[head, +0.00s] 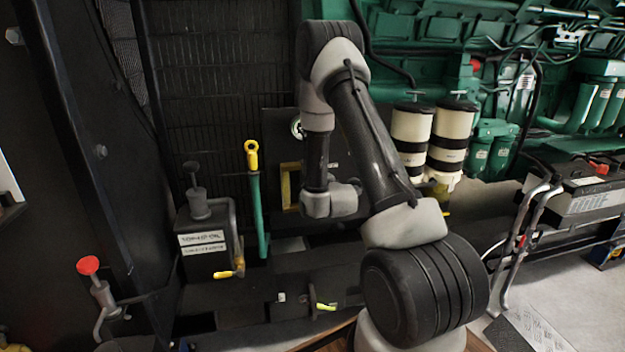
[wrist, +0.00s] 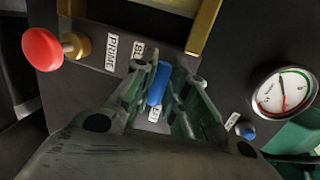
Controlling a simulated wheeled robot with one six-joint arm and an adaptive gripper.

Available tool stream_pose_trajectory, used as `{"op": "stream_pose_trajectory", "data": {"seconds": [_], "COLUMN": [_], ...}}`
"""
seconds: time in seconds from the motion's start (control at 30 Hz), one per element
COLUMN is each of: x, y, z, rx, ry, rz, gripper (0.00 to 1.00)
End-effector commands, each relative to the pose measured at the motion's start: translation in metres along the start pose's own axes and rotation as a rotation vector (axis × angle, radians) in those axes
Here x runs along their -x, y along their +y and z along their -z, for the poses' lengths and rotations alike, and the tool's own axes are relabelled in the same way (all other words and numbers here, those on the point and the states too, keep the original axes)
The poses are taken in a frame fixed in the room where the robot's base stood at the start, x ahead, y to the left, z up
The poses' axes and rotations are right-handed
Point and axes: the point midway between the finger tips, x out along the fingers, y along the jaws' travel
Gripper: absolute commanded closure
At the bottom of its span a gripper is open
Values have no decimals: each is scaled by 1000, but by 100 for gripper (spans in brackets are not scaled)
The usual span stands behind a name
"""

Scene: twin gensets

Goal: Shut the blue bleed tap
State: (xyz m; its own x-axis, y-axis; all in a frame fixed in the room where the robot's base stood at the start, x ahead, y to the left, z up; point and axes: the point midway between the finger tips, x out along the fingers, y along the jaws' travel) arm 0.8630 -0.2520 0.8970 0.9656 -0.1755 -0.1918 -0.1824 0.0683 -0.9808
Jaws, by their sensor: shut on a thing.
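In the wrist view my gripper (wrist: 174,82) reaches up to a dark panel and is shut on the blue bleed tap (wrist: 157,84). The tap's blue lever stands between the two green-grey fingers, against the left one. It points nearly up and down in the picture, leaning slightly right at the top. A white label partly reading "BL" (wrist: 137,60) is just left of it, partly covered by the finger. The tap's lower end and body are partly hidden. In the head view the arm's wrist hides the gripper and tap.
A red knob (wrist: 43,49) labelled PRIME is left of the gripper. A brass-coloured frame (wrist: 202,28) is above. A round gauge (wrist: 284,91) and a second blue part (wrist: 246,130) are at right. The head view shows a yellow-topped green lever (head: 256,200) left of my arm.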

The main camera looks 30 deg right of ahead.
Motion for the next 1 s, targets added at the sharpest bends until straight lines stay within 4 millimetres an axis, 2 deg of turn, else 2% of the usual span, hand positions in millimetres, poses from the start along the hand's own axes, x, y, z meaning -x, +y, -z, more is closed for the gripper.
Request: {"op": "stream_pose_trajectory", "data": {"seconds": [0.3,0.33,0.43,0.77,0.87,1.0], "x": [1,1,1,3,14,39], "y": [3,3,2,1,1,1], "z": [0,0,0,0,0,0], "rx": [-1,-1,0,0,0,0], "ry": [0,0,0,-1,0,-1], "rz": [-7,-7,-6,-3,-4,-5], "gripper": [100,80,64,64,64,64]}}
